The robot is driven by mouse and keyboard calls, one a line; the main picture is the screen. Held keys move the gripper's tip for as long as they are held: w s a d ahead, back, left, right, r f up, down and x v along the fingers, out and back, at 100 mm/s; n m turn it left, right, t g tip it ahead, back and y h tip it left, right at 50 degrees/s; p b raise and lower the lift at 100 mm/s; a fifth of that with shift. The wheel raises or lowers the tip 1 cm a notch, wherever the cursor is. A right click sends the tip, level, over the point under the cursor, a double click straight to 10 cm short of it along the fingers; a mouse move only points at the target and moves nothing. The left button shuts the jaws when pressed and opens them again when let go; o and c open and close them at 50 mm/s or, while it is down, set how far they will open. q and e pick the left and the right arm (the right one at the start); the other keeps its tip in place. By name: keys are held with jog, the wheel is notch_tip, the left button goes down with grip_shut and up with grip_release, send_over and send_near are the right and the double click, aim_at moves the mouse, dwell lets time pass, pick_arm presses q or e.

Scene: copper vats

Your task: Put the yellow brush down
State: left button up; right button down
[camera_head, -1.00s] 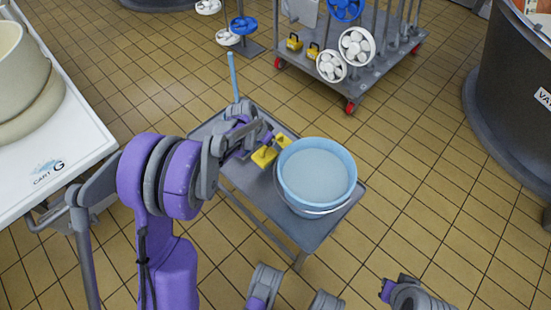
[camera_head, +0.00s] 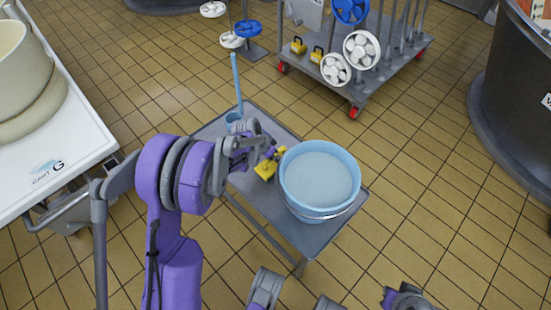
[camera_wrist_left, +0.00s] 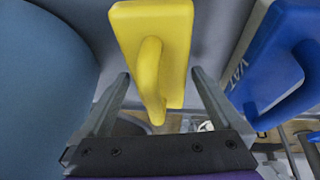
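The yellow brush (camera_head: 264,171) is on the grey cart top (camera_head: 293,238), left of the light-blue bucket. In the left wrist view the brush (camera_wrist_left: 178,45) is a yellow block with a looped handle, and the handle reaches between my fingers. My left gripper (camera_head: 270,153) is at the brush; in its wrist view the two fingers (camera_wrist_left: 160,88) stand wide apart, with gaps on both sides of the handle. Whether the brush rests fully flat is not clear. Parts of my right arm show at the bottom edge; its fingers cannot be made out.
The bucket (camera_head: 318,178) of pale liquid fills the cart's right part. A light-blue long-handled tool (camera_head: 237,85) stands at the far corner. A dark-blue handled object (camera_wrist_left: 280,60) marked VAT is close on the right in the wrist view. A white cart (camera_head: 80,130) is at left.

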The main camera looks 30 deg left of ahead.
pick_arm(q)
jog(key=shift+r, duration=0.2)
jog(key=p+v, duration=0.3)
jog(key=v, duration=0.9)
